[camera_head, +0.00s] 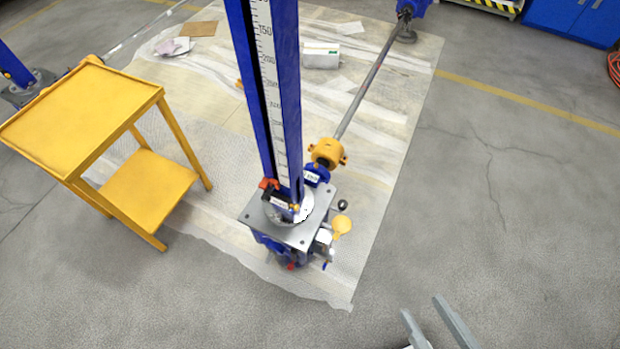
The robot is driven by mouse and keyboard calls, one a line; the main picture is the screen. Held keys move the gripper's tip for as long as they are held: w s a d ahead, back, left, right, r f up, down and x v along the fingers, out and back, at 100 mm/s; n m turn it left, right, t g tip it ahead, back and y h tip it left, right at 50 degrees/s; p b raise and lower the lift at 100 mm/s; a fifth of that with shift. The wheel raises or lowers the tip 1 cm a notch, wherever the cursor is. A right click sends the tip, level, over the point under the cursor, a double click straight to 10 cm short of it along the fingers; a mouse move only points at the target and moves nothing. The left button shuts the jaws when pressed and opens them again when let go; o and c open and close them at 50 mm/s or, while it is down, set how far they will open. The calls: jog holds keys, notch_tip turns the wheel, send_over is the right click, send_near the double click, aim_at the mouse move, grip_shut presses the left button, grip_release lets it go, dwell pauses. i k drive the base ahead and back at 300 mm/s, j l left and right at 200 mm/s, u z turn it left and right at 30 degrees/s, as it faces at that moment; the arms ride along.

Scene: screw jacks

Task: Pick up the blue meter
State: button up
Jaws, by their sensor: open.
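A tall blue post with a white measuring scale (272,90) is the only blue meter-like thing that I can make out. It rises from the grey top plate of a screw jack (300,235), left of centre, and runs out of the top of the picture. A red and black part sits at its foot. My gripper (421,306) is at the bottom edge, right of centre. Its two grey fingers are apart, with only floor seen between them. It is well away from the post, to the lower right.
A yellow two-level cart (75,110) stands at the left. A long grey shaft (370,85) runs from a yellow coupling (327,152) to another blue unit at the top. Plastic sheeting lies under the jack. A blue cabinet (575,18) stands top right. The right floor is mostly clear.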

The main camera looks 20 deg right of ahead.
aim_at(311, 180)
jog(key=i+l+u, duration=0.2)
jog(key=l+u, duration=0.25)
jog(key=l, duration=0.7)
jog(key=l+u, duration=0.45)
jog(key=l, duration=0.65)
